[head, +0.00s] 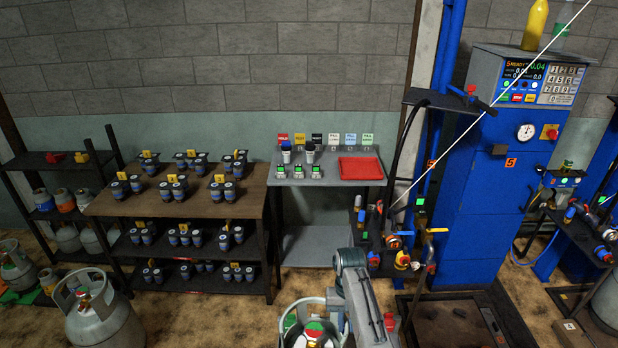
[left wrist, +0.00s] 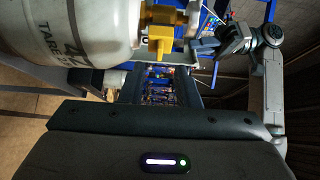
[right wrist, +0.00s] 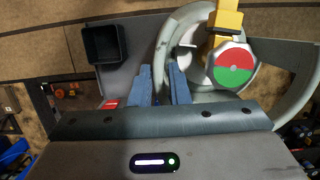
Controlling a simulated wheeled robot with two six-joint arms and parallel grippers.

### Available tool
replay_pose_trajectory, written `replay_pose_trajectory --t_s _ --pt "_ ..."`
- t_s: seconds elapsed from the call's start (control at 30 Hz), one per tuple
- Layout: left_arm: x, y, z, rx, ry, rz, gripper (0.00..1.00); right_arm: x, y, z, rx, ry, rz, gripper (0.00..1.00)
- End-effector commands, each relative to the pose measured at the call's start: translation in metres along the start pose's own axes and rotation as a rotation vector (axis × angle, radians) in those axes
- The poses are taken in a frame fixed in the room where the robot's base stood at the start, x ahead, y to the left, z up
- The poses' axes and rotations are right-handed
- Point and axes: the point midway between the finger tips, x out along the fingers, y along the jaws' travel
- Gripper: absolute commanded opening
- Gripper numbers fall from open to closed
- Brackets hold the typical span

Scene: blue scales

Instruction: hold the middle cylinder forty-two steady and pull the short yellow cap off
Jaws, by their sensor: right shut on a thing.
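Cylinder forty-two (left wrist: 70,40), pale grey with "42" and "TARE" on it, fills the upper left of the left wrist view. In the head view its grey collar (head: 287,318) shows at the bottom middle. The yellow cap (left wrist: 163,45) is at the valve, inside the collar; yellow also shows above a red and green disc in the right wrist view (right wrist: 228,18). My right gripper (right wrist: 160,70) is shut with the collar's rim between its blue fingers. My left gripper (left wrist: 160,78) is open, its fingers apart and just short of the yellow cap.
A black square cup (right wrist: 103,45) is near the right gripper. Another grey cylinder (head: 100,318) stands on the floor at the left. A blue filling machine (head: 490,190) and a valve stand (head: 395,245) are at the right. A shelf table (head: 180,205) stands behind.

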Motion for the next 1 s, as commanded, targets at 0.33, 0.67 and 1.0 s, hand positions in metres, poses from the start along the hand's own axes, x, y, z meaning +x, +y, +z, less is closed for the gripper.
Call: replay_pose_trajectory --t_s 0.33,0.67,1.0 --pt "0.052 -0.001 0.000 -0.002 0.000 -0.001 0.29 -0.002 0.001 -0.001 0.002 0.003 0.001 0.00" --pt "0.073 0.000 0.000 -0.003 -0.002 0.001 0.29 -0.002 0.000 -0.001 0.002 0.003 0.001 0.00" --pt "0.075 -0.001 0.001 -0.002 -0.002 -0.001 0.18 -0.002 -0.001 0.000 -0.001 0.000 -0.002 0.00"
